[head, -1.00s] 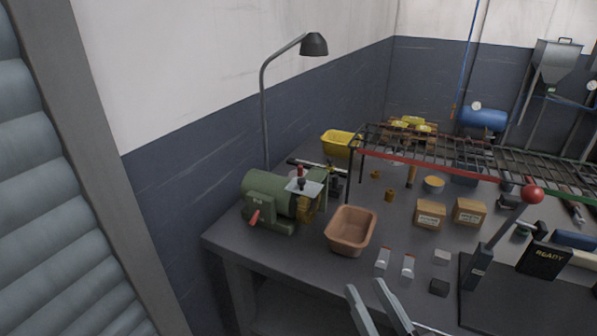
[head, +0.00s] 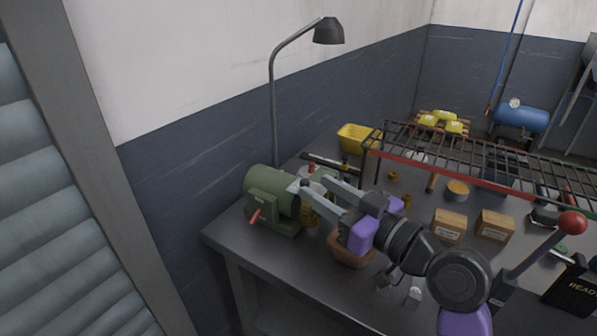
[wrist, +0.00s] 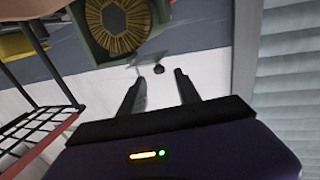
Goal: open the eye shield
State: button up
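The green bench grinder (head: 264,188) stands at the left end of the bench. In the wrist view its wire wheel (wrist: 115,28) shows at the top. The eye shield (wrist: 146,59) is a thin clear plate beside the wheel, with a small dark knob (wrist: 158,69). In the head view my fingers largely hide the shield. My gripper (head: 312,183) is at the grinder, fingers pointing at the shield. In the wrist view my gripper (wrist: 160,77) is open and empty. The knob appears between and just beyond the fingertips; I cannot tell whether they touch it.
A brown bin (head: 347,250) sits below my gripper, partly hidden. A wire rack (head: 480,155) with a red front edge stands to the right. A lamp (head: 328,31) rises behind the grinder. Two cardboard boxes (head: 450,226) stand further right.

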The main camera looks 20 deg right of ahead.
aim_at(295, 185)
jog(key=shift+p+x, duration=0.6)
jog(key=shift+x, duration=3.25)
jog(key=shift+f, duration=0.1)
grip_shut()
